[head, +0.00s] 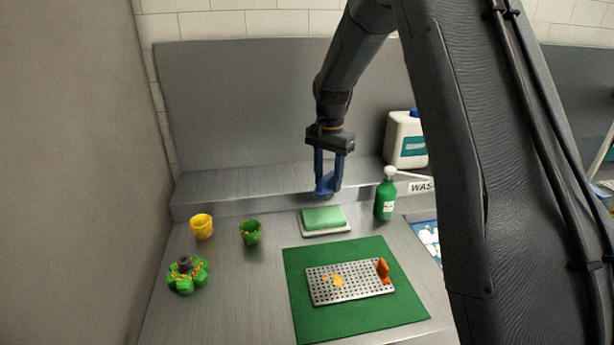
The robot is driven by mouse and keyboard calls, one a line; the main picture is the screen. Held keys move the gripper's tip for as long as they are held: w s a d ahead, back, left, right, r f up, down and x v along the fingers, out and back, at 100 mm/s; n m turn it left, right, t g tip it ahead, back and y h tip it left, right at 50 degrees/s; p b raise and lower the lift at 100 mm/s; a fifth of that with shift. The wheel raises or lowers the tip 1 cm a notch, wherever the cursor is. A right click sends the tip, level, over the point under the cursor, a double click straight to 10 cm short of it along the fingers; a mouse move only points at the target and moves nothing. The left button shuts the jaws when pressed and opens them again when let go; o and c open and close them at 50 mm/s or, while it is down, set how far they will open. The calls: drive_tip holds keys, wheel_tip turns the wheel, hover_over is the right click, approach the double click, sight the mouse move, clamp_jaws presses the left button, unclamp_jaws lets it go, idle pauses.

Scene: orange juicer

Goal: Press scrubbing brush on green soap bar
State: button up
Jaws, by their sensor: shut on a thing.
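The green soap bar (323,217) lies on a pale dish (326,233) on the steel counter, behind the green mat. My gripper (328,181) points down above and behind the soap, near the raised back ledge. Its two blue fingers are shut on a blue thing, which looks like the scrubbing brush (324,187). The brush is held clear of the soap. Its bristles cannot be made out at this size.
A green pump bottle (385,198) stands right of the soap. A perforated tray (350,285) with orange bits and an orange part lies on the green mat (310,325). A yellow cup (202,227), a green cup (250,232) and a green lobed part (188,276) stand left.

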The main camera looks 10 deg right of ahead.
sight(324, 199)
drive_tip(key=shift+w+a, duration=0.1)
drive_tip(key=shift+a, duration=0.05)
drive_tip(key=shift+a+f+b, duration=0.3)
drive_tip(key=shift+f+b, duration=0.2)
drive_tip(key=shift+f, duration=0.3)
wheel_tip(324, 199, down, 3)
drive_tip(key=shift+a+f+b, duration=0.1)
drive_tip(key=shift+f+b, duration=0.05)
drive_tip(key=shift+b, duration=0.9)
drive_tip(key=shift+f+b, duration=0.3)
drive_tip(key=shift+f, duration=0.25)
drive_tip(key=shift+f, duration=0.55)
idle(0.5)
drive_tip(key=shift+r+p, duration=2.1)
drive_tip(key=shift+r, duration=1.5)
